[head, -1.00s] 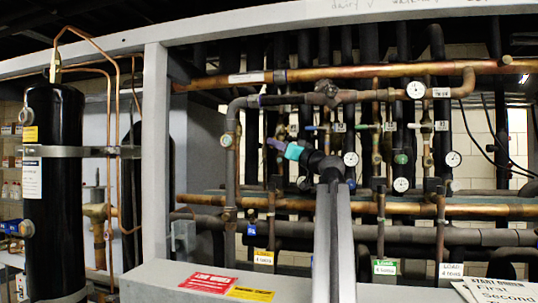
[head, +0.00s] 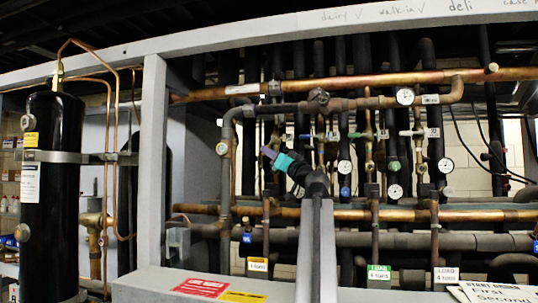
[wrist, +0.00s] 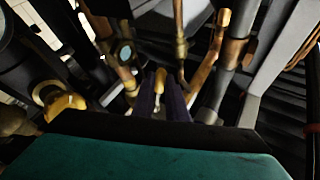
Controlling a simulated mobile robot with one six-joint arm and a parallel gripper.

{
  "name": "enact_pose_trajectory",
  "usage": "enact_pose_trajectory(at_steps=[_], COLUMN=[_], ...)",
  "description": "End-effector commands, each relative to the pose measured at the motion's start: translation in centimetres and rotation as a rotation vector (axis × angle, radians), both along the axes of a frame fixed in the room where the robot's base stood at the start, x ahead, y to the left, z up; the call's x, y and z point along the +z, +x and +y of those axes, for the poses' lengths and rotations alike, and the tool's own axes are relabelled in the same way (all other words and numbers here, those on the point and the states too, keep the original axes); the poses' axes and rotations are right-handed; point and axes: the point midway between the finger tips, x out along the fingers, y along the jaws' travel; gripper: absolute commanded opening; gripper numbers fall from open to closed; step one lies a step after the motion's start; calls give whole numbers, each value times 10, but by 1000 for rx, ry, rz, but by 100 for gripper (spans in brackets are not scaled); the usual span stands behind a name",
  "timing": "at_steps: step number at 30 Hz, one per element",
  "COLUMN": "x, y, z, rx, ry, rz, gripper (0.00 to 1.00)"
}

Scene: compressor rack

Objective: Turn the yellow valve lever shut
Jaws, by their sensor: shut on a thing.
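My gripper (head: 267,152) reaches into the pipework of the rack in the head view, its purple fingers pointing up and to the left. Its teal body shows at the bottom of the wrist view. There the two dark purple fingers (wrist: 162,103) are close together on a narrow yellow lever (wrist: 160,77), whose rounded end shows between them. In the head view the lever cannot be made out at the fingertips. The valve body under it is mostly hidden by the fingers, so the lever's angle to its pipe is unclear.
Copper pipes (wrist: 204,70) and a grey pipe stand close around the fingers in the wrist view. A yellow rounded fitting (wrist: 65,103) is at left. In the head view, a grey post (head: 152,160) and a black cylinder (head: 50,190) stand left; gauges (head: 405,96) hang at right.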

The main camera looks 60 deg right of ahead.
Motion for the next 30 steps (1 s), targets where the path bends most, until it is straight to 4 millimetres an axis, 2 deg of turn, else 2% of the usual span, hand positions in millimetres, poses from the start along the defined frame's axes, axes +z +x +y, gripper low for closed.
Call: enact_pose_trajectory(at_steps=[1,2,3,17,23,30], x=[2,2,2,-2,-10,-23], y=[-1,-1,-2,-7,-22,-51], z=[0,0,0,0,6,16], rx=[1,0,0,-4,-4,-4], ry=[0,0,0,0,0,-1], rz=[-2,-3,-3,-1,-1,-1], gripper=[0,18,21,21,21,21])
